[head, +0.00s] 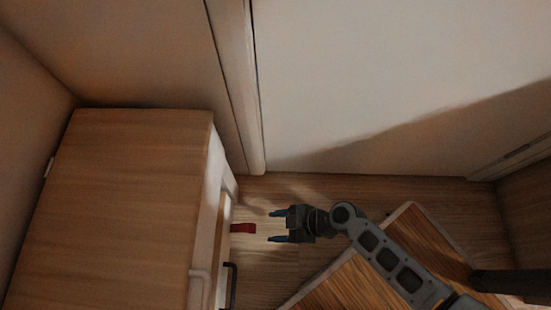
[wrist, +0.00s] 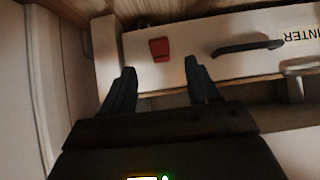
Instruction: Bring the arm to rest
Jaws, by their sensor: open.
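My gripper (head: 275,226) is open and empty, reaching left toward the drawer side of the wooden cabinet (head: 130,190) in the head view. Its two fingers also show in the wrist view (wrist: 160,80), spread apart. A small red piece (head: 243,228) is at the drawer side, just beyond the fingertips and apart from them. In the wrist view the red piece (wrist: 159,49) shows against the pale drawer front (wrist: 195,52), between and past the fingers. My arm extends from the lower right, bent at the joints.
A dark curved handle (wrist: 247,47) is on the drawer front, beside lettering ending in "INTER". A pale wall (head: 390,80) stands behind. A striped wooden surface (head: 350,285) lies under my arm. Bare floor (head: 290,190) shows between cabinet and wall.

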